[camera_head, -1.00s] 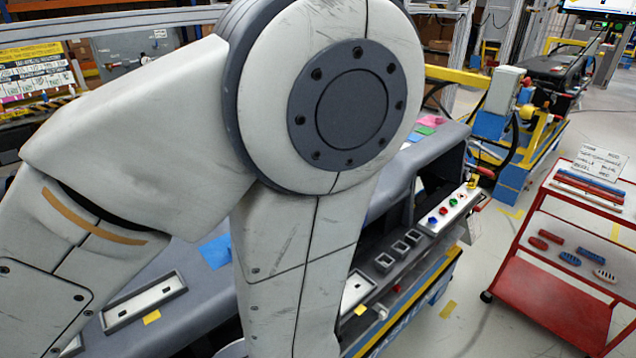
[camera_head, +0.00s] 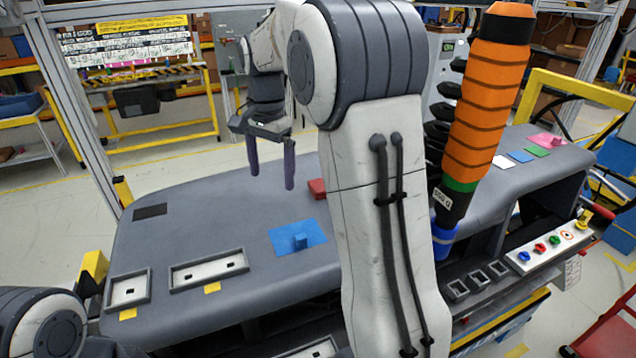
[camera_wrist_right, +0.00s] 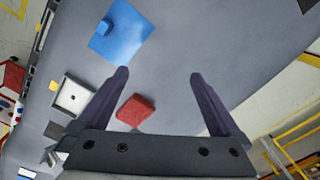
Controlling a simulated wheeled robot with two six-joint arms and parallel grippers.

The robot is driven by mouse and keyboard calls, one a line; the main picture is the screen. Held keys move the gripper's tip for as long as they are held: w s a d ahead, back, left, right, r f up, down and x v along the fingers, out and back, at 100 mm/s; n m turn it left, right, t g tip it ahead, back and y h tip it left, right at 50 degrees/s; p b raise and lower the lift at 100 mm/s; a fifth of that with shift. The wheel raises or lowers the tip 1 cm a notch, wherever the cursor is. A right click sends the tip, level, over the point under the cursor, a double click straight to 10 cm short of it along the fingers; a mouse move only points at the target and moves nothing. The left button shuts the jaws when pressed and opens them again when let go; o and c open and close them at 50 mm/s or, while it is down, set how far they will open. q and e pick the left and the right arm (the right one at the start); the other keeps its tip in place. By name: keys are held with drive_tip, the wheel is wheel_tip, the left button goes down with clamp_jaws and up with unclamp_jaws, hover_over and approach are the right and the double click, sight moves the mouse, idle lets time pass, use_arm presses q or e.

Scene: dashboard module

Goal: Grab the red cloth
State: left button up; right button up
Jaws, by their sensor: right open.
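The red cloth (camera_head: 317,188) lies on the grey dashboard module (camera_head: 190,235), partly hidden behind my right arm in the head view. In the right wrist view the red cloth (camera_wrist_right: 136,111) shows as a small folded block between the finger outlines, nearer the left finger. My right gripper (camera_head: 271,180) is open and empty, fingers pointing down, above the dashboard and left of the cloth in the head view. It also shows in the right wrist view (camera_wrist_right: 158,76). The gripper appears apart from the cloth. My left gripper is not in view.
A blue cloth (camera_head: 283,240) lies in front of the red one. White-framed recesses (camera_head: 209,269) are at the front left. A pink cloth (camera_head: 545,140) and coloured squares (camera_head: 520,156) lie at the far right. A button panel (camera_head: 545,246) is at the right.

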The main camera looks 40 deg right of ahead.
drive_tip(key=d+m, duration=0.7)
drive_tip(key=d, duration=0.8)
drive_tip(key=f, duration=0.3)
drive_tip(key=shift+w+d+f+p, duration=0.15)
drive_tip(key=shift+w+f+p, duration=0.05)
drive_tip(key=shift+f+p, duration=0.2)
drive_tip(key=f, duration=0.1)
drive_tip(key=f+p, duration=0.1)
drive_tip(key=f, duration=0.1)
drive_tip(key=f+p, duration=0.1)
drive_tip(key=shift+w+f, duration=0.3)
drive_tip(key=shift+f, duration=0.55)
drive_tip(key=c, duration=1.3)
